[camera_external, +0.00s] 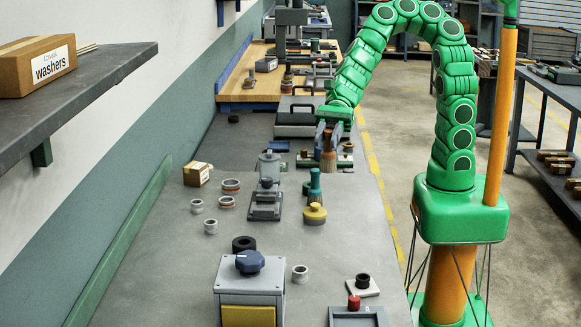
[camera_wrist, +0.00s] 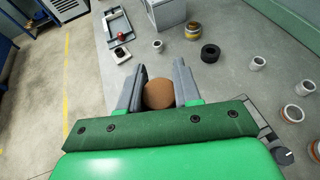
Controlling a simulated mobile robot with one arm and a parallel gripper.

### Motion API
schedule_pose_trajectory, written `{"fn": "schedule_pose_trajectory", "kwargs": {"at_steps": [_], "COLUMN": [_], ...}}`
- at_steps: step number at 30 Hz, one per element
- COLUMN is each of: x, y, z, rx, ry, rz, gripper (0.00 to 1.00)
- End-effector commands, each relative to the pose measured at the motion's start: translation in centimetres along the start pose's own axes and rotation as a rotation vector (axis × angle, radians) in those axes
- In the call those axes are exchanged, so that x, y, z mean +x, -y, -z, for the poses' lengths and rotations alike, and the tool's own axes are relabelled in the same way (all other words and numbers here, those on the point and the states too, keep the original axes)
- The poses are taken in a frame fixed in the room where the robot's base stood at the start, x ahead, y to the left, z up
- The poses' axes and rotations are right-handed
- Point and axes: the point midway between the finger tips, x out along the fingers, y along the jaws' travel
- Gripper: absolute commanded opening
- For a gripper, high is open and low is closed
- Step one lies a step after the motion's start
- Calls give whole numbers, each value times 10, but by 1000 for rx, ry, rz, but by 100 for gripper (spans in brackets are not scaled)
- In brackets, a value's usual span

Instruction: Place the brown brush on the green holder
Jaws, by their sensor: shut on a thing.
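The brown brush (camera_external: 328,160) is upright between the fingers of my gripper (camera_external: 328,132) in the outside view. My gripper is shut on it. In the wrist view the brush shows end-on as a round brown shape (camera_wrist: 158,94) between the two grey fingers of my gripper (camera_wrist: 158,80). A green holder (camera_external: 304,160) shows low and flat on the bench around and behind the brush in the outside view. The brush and fingers hide part of it. I cannot tell whether the brush touches it.
A small dark brown piece (camera_external: 347,147) stands right of the brush. A teal-topped post (camera_external: 315,183) and a yellow round piece (camera_external: 315,214) are nearer the camera. A grey clamp-like block (camera_external: 265,205) and a grey box with a blue knob (camera_external: 250,276) also stand on the bench.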

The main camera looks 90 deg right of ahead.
Motion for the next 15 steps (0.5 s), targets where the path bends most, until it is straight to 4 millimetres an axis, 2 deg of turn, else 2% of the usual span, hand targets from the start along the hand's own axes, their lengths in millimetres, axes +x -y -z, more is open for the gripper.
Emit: {"fn": "schedule_pose_trajectory", "kwargs": {"at_steps": [7, 15], "x": [-40, -81], "y": [16, 21], "z": [0, 6], "rx": [-2, -6], "ry": [-4, -3], "rz": [2, -16], "gripper": [0, 0]}}
